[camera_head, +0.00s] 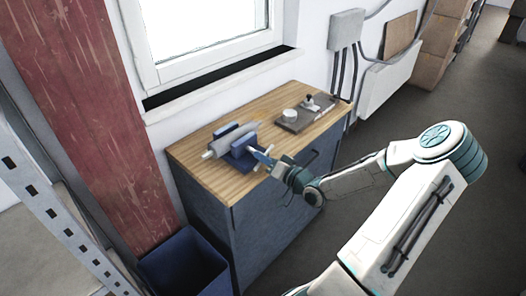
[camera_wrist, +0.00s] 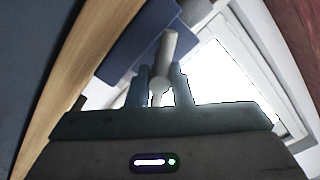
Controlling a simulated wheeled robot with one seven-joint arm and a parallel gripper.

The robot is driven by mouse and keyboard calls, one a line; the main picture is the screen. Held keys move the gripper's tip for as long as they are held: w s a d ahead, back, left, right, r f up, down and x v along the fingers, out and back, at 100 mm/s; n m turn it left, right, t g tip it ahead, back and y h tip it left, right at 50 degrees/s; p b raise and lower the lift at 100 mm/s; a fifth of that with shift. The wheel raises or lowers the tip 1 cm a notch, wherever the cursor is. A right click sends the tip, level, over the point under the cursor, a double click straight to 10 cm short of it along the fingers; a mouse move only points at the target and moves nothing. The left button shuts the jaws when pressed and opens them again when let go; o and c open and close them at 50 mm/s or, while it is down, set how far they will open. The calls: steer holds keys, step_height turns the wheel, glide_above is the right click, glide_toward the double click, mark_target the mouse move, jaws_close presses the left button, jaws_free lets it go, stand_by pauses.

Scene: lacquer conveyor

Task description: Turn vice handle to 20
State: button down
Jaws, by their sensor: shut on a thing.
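The blue and grey vice (camera_head: 237,148) sits on the wooden top of a blue cabinet, under the window. In the wrist view its blue body (camera_wrist: 140,42) is at the upper middle. My gripper (camera_head: 263,157) reaches the vice from the right. In the wrist view my gripper (camera_wrist: 163,80) is shut on the light grey vice handle (camera_wrist: 169,46), which sits between its two fingers. The handle's far end and any angle marks cannot be made out.
A dark tray (camera_head: 291,124) with a white round item (camera_head: 289,115) lies on the right of the worktop (camera_head: 211,180). A blue bin (camera_head: 186,264) stands on the floor in front, next to a metal shelf (camera_head: 62,222). Floor to the right is open.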

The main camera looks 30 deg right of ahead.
steer(key=shift+a+m+p, duration=0.1)
steer(key=shift+m+p, duration=0.65)
steer(key=shift+m, duration=0.35)
steer(key=c, duration=1.3)
jaws_free()
steer(key=shift+s, duration=0.1)
steer(key=shift+f, duration=0.1)
